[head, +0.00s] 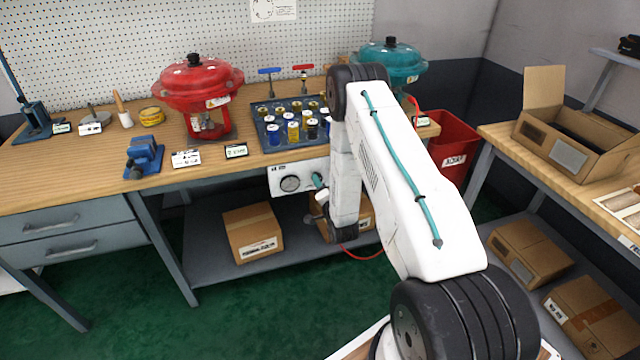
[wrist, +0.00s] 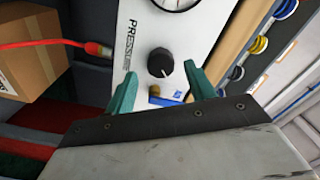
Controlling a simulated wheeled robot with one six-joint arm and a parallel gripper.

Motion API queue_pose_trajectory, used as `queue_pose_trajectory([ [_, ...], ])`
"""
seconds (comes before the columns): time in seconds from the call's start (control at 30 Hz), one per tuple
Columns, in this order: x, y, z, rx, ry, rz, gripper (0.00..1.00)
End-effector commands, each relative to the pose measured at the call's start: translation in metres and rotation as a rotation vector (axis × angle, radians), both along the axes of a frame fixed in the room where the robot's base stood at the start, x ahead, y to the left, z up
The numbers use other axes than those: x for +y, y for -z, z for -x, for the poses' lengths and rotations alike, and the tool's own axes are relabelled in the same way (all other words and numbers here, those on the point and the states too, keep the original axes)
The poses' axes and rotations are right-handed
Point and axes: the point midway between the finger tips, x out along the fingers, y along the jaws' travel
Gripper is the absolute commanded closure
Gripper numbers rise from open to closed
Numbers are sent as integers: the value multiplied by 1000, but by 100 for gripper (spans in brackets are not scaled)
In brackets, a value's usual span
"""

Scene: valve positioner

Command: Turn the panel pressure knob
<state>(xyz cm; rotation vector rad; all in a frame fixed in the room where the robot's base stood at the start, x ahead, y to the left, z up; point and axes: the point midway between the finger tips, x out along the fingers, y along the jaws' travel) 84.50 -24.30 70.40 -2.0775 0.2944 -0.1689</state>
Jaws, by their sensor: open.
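The pressure knob (wrist: 160,62) is a round black knob with a white pointer mark on the white panel (wrist: 140,20), beside the printed word PRESSURE. My gripper (wrist: 164,86) is open, with one teal finger to the left of the knob and one to the right. Their tips lie close to the knob; I cannot tell whether they touch it. In the head view the panel (head: 279,170) hangs under the bench's front edge, and a teal fingertip (head: 317,180) of mine shows in front of it. The knob is hidden there.
A pressure gauge (wrist: 177,3) sits above the knob. A blue and brass fitting (wrist: 166,97) lies between my fingers, below the knob. A red hose (wrist: 45,43) joins the panel's left side. Cardboard boxes (head: 252,232) stand on the lower shelf; the bench top (head: 80,165) is above.

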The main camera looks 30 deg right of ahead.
Motion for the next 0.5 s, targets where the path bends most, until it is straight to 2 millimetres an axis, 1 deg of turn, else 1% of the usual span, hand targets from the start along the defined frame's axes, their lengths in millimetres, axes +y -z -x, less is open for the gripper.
queue_pose_trajectory([
  [0.03, 2, 1, 10, 3, 1, -1, 46],
  [0.1, 6, 1, 22, 3, 1, -1, 46],
  [0.23, 10, 1, 40, 2, 1, -1, 46],
  [0.37, 13, 0, 50, 1, 2, 0, 46],
  [0.5, 14, 0, 53, 0, 2, 0, 46],
])
